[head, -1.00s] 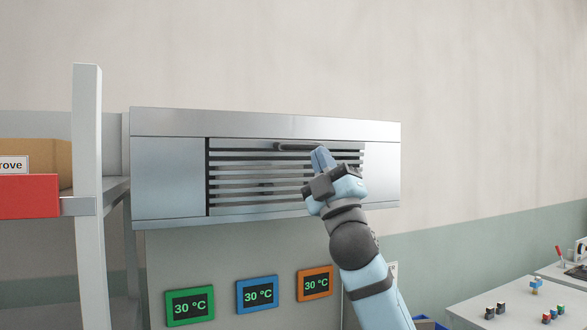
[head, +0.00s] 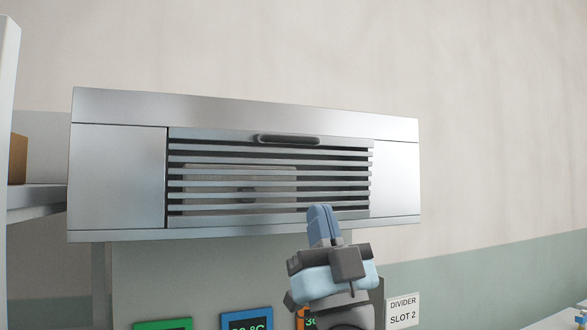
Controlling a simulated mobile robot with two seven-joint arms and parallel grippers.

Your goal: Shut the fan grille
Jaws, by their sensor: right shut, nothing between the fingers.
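The fan grille (head: 270,181) is a panel of horizontal grey slats in the middle of the long metal housing (head: 118,175). A dark bar handle (head: 288,139) runs along its top edge. The grille looks about flush with the housing, but I cannot tell whether it is fully seated. My right gripper (head: 321,210) is shut and empty, its blue fingers pointing up in front of the grille's lower right edge, below the handle and apart from it. My left gripper is not in view.
Below the housing is a grey panel with green (head: 163,324), blue (head: 246,320) and orange framed displays, partly cut off or hidden by my right arm. A shelf post (head: 8,150) stands at the far left.

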